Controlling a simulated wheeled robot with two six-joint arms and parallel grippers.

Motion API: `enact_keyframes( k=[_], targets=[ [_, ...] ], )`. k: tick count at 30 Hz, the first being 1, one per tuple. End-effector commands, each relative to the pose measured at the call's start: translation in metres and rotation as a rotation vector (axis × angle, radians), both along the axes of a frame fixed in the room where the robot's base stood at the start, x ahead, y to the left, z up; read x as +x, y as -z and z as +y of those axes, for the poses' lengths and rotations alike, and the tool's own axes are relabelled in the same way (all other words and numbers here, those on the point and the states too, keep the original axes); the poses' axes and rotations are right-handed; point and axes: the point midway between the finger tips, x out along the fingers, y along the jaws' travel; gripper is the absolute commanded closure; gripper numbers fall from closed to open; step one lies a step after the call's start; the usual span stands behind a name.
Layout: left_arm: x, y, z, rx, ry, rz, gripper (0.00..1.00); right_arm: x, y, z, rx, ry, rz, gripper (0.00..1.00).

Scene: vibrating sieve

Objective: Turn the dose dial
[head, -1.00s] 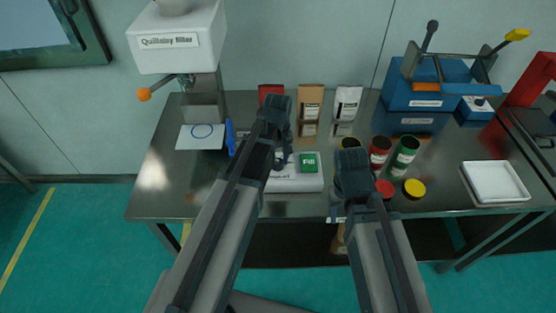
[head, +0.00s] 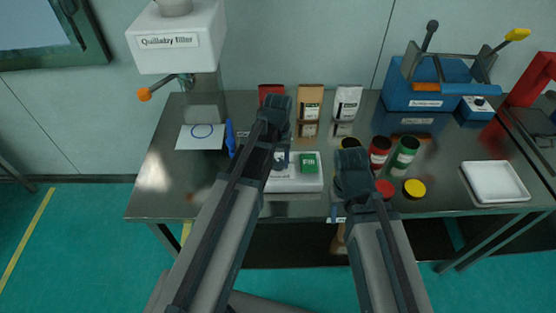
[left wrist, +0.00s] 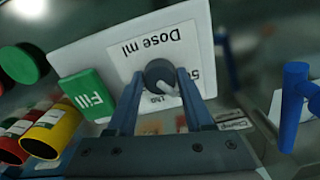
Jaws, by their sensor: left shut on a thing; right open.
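The dose dial (left wrist: 162,75) is a dark round knob with a pale pointer, on a white panel (left wrist: 112,50) labelled "Dose ml". In the left wrist view, my left gripper (left wrist: 160,78) has one finger on each side of the dial and is shut on it. The fingers partly cover the scale numbers. In the head view, my left gripper (head: 281,158) is at the white panel, left of the green Fill button (head: 308,162). The button also shows in the left wrist view (left wrist: 88,95). My right gripper (head: 337,213) is open near the table's front edge, partly hidden by its arm.
Red and green tins (head: 404,156) and a yellow lid (head: 414,188) stand right of the panel. Pouches (head: 310,103) stand behind it. A white tray (head: 494,182) lies at the right. A filler machine (head: 177,40) and blue marker (head: 230,138) are at the left.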

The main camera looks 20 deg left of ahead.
Motion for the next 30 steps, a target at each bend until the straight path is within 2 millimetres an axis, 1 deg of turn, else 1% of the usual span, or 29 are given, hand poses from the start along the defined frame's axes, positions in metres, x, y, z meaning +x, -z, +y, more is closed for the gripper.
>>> enact_keyframes(
  k=[6,12,28,29,30],
  targets=[
    [-0.0001,0.0001,0.0,0.0,0.111,0.0,1.0,0.0,0.0001,0.0,0.0,0.0,0.0,0.5],
    [0.0,0.0001,0.0,0.0,0.168,0.0,1.0,0.0,0.0001,0.0,0.0,0.0,0.0,0.5],
    [-0.0001,0.0001,0.0,0.0,0.19,0.0,1.0,0.0,0.0001,0.0,0.0,0.0,0.0,0.5],
    [-0.0001,0.0001,0.0,0.0,0.19,0.0,0.45,0.0,0.0001,0.0,0.0,0.0,0.0,0.5],
    [-0.0001,0.0001,0.0,0.0,0.189,0.0,0.38,0.0,0.0001,0.0,0.0,0.0,0.0,0.5]
  ],
)
